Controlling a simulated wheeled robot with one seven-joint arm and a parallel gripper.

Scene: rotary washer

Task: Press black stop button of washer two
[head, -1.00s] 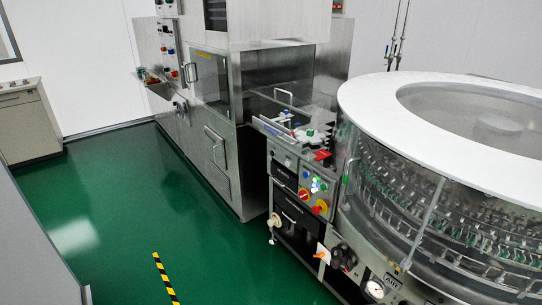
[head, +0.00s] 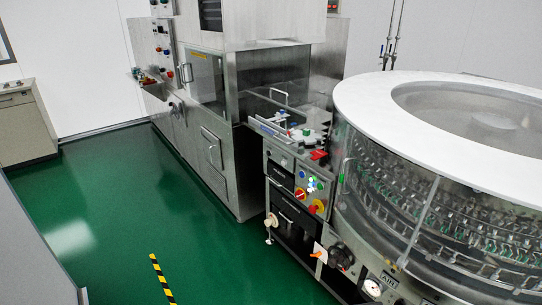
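A round rotary washer (head: 430,205) with a white rim and clear side wall stands at the right in the head view. A control panel (head: 299,187) on the machine front beside it carries small green, white and blue buttons, a red-and-yellow switch and an orange-red knob (head: 317,207). A second panel (head: 161,42) with several small buttons is on the steel cabinet (head: 213,140) at the back. I cannot pick out a black stop button or a label naming washer two at this size. My gripper is not in view.
The green floor (head: 120,205) is open at the left and in front of the cabinet. A yellow-black tape strip (head: 162,279) lies on it. A beige cabinet (head: 28,122) stands at the far left. An air gauge (head: 372,288) and valve stick out low at the front.

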